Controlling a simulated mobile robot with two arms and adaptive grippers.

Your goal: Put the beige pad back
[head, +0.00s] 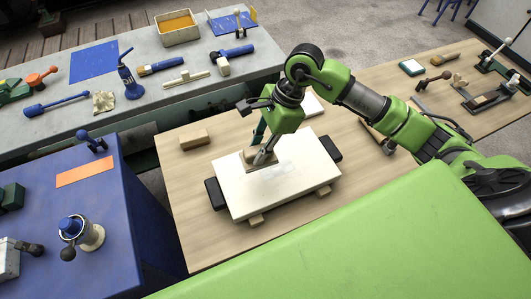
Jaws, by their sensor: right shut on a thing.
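My right gripper (264,154) points down over the white board (285,180) on the wooden table. It is shut on the beige pad (251,162), which is at the board's upper left part; I cannot tell whether the pad touches the board. The fingers hide part of the pad. The board rests on small wooden blocks and has black pieces at its left and right sides. My left gripper is not in view.
A grey bench with tools stands behind. A blue bench (125,215) with an orange strip (85,171) is at left. Another wooden table with tools is at right.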

